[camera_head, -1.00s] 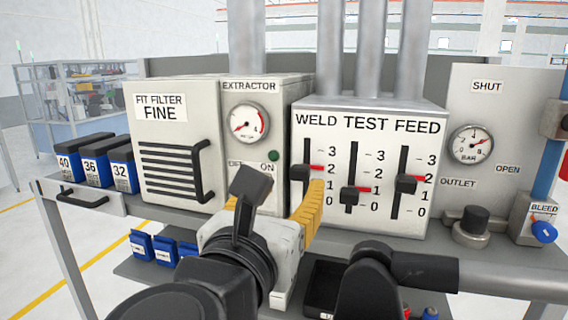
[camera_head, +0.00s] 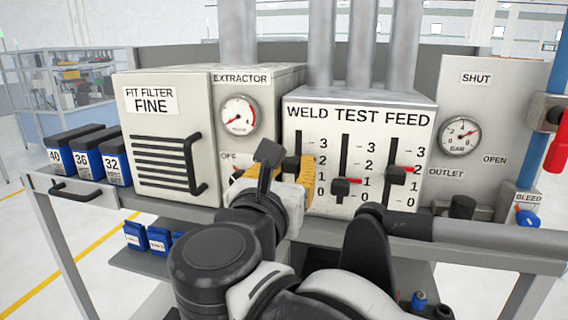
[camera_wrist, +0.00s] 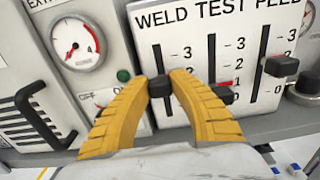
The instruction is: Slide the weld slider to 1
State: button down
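The weld slider (camera_head: 291,164) is the leftmost black knob on the white WELD TEST FEED panel (camera_head: 360,206). It stands at about the 2 mark; its red pointer is hidden. My gripper (camera_wrist: 161,79) has its two yellow fingers on either side of this knob (camera_wrist: 160,87), closed in against it with no clear gap. In the head view my wrist and the fingers (camera_head: 297,172) cover the lower part of the weld slot. The 1 and 0 labels of that scale are behind the right finger in the wrist view.
The test slider (camera_head: 340,187) stands at about 1, close right of my finger. The feed slider (camera_head: 396,175) stands at about 2. The extractor box (camera_head: 240,85) with gauge and switch is at the left.

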notch_tip(320, 180, down, 3)
jog(key=shift+f+b, duration=0.1)
jog(key=shift+b, duration=1.05)
jog(key=c, duration=1.1)
grip_release()
jog(key=shift+w, duration=0.15)
jog(key=shift+c, duration=0.2)
jog(key=v, duration=1.2)
